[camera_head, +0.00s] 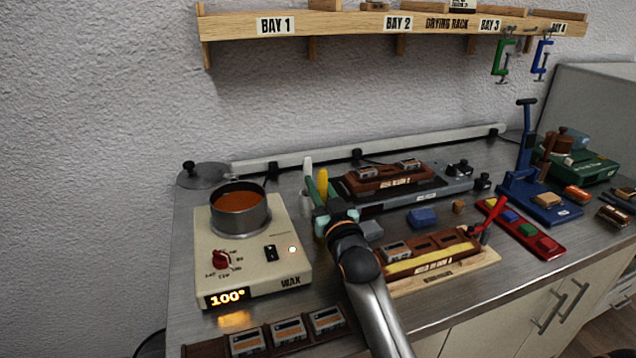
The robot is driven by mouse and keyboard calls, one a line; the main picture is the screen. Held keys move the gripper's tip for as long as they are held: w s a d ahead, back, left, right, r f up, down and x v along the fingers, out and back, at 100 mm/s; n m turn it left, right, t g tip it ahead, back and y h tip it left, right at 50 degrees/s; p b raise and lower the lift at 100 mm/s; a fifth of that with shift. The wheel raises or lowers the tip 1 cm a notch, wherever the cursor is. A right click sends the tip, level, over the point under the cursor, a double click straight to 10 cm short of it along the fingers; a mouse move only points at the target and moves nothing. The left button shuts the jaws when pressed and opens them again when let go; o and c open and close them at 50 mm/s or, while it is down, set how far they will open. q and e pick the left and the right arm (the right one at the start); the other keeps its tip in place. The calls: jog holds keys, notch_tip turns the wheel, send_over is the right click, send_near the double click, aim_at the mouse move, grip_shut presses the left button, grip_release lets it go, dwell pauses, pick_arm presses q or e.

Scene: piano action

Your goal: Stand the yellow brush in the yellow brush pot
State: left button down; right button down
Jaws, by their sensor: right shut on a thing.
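The yellow brush (323,182) shows as an upright yellow handle rising just behind my right gripper (334,214). My right gripper is shut, seemingly on this brush, with its jaws beside the wax heater. The brush's lower end is hidden behind the gripper. I cannot make out the yellow brush pot; the gripper and arm cover that spot. A white handle (307,170) stands to the left of the yellow one. A dark green handle (311,190) leans in front of it. My left gripper is not in view.
The wax heater (252,262), with its pot of orange wax (239,215), is close on the left. Wooden trays (447,277) and a dark fixture (450,187) lie to the right. A blue block (422,217) sits between. A shelf (350,24) hangs above.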

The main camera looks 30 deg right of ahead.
jog(key=c, duration=0.8)
grip_release()
jog(key=shift+o, duration=0.7)
